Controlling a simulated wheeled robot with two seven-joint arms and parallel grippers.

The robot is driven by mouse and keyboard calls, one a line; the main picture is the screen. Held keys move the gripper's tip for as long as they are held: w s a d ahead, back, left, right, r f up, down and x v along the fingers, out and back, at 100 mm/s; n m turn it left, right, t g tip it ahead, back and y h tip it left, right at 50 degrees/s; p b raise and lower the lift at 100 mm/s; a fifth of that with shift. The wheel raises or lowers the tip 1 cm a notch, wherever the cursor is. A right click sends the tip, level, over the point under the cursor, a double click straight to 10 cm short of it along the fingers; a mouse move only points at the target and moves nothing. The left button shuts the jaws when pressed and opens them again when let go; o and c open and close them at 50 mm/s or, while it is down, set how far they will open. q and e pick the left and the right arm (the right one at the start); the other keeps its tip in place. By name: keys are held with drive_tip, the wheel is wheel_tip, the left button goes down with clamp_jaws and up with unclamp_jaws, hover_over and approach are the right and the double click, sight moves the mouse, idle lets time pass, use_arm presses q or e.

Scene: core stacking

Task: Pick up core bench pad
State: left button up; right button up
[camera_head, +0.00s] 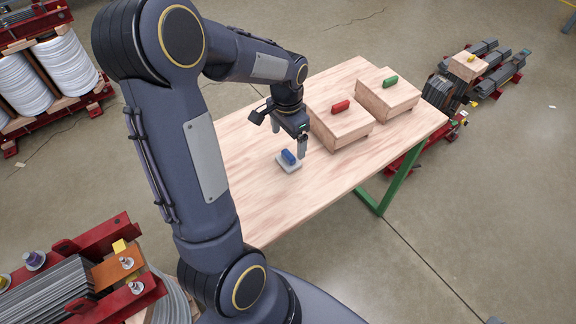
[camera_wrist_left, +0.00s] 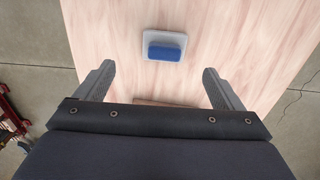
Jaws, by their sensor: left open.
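A small pale grey pad (camera_head: 293,168) with a blue block-shaped handle (camera_head: 288,157) on top lies flat on the wooden table; it looks like the core bench pad. It also shows in the left wrist view, where the pad's pale rim (camera_wrist_left: 148,36) surrounds the blue handle (camera_wrist_left: 165,47). My left gripper (camera_head: 290,142) is above the table close to the pad, fingers pointing down. In the left wrist view my left gripper (camera_wrist_left: 160,76) is open and empty, with the pad ahead of and between the finger lines, apart from both. My right gripper is not in view.
The wooden table (camera_head: 320,187) has green legs. Red-framed core assemblies (camera_head: 88,270) stand around the table. The table's front is clear.

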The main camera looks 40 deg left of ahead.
sight(288, 154)
use_arm(q)
drive_tip(key=shift+w+a+f, duration=0.15)
drive_tip(key=shift+f, duration=0.45)
drive_tip(key=f, duration=0.7)
drive_tip(key=shift+w+a+f, duration=0.1)
drive_tip(key=shift+w+f, duration=0.1)
drive_tip(key=shift+f, duration=0.05)
drive_tip(key=c, duration=1.1)
drive_tip(key=shift+c, duration=0.2)
drive_tip(key=shift+r, duration=0.1)
drive_tip(key=shift+r, duration=0.45)
wheel_tip(288, 154, up, 2)
drive_tip(key=shift+w+r, duration=0.1)
drive_tip(key=shift+r, duration=0.05)
drive_tip(key=d+r, duration=0.9)
drive_tip(key=d, duration=0.5)
drive_tip(key=shift+w+r, duration=0.15)
drive_tip(key=shift+r, duration=0.2)
